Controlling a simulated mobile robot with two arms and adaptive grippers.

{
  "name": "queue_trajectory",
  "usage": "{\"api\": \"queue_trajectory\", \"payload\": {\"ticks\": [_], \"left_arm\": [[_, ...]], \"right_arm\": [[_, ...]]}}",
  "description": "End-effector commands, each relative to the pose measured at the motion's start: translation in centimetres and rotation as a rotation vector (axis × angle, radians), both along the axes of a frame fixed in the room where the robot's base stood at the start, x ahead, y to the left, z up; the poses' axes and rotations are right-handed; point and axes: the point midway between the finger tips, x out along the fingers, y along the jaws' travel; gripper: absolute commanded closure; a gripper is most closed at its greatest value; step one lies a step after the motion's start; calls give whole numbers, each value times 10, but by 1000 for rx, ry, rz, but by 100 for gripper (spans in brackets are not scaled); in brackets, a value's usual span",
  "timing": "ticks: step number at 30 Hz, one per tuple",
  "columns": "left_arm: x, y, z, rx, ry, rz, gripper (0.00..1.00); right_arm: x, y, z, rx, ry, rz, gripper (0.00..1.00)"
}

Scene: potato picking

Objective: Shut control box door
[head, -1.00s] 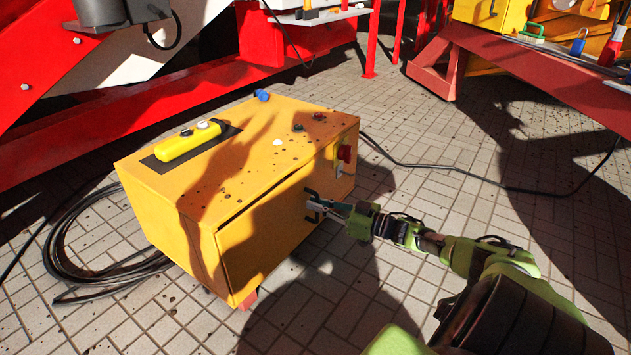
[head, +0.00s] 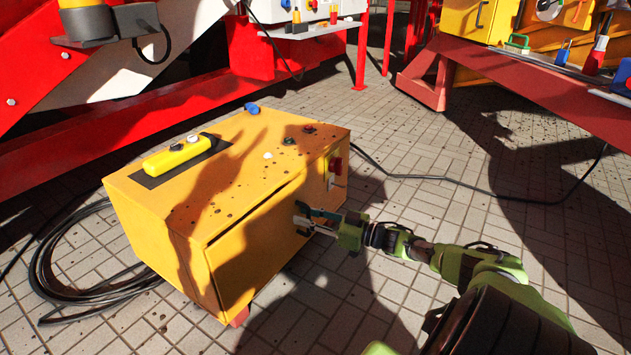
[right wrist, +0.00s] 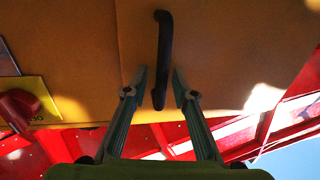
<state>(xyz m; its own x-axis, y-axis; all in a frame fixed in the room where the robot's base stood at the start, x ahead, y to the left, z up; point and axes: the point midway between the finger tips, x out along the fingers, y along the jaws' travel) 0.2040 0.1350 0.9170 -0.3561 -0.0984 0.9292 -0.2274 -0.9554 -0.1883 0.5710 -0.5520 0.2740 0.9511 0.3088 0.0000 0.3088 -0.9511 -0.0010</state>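The yellow control box (head: 215,190) stands on the paved floor in the middle of the head view. Its door (head: 255,250) is on the side facing me, with a thin dark line along its top edge; I cannot tell whether it sits fully flush. A black handle (head: 302,219) is near the door's right end. My right gripper (head: 313,221) is at this handle, its fingers spread. In the right wrist view, the open fingers (right wrist: 159,77) are on either side of the handle's lower part (right wrist: 162,60), with gaps visible. My left gripper is not in view.
A red knob (head: 335,165) sits on the box's right end. A yellow pendant control (head: 176,158) lies on top. Coiled black cable (head: 75,285) lies left of the box, and another cable runs right. Red machinery (head: 150,130) stands behind. The paving at right is mostly clear.

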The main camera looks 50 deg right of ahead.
Motion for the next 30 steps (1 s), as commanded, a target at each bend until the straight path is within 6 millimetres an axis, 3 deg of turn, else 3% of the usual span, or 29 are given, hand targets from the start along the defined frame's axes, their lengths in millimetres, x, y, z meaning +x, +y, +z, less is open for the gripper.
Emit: {"api": "queue_trajectory", "payload": {"ticks": [5,21,30], "left_arm": [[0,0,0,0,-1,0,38],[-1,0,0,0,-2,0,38],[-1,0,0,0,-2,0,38]], "right_arm": [[-16,-6,-1,-1,4,0,75],[-96,-31,-1,-2,3,1,75],[-109,-36,1,-2,-2,1,75]]}}
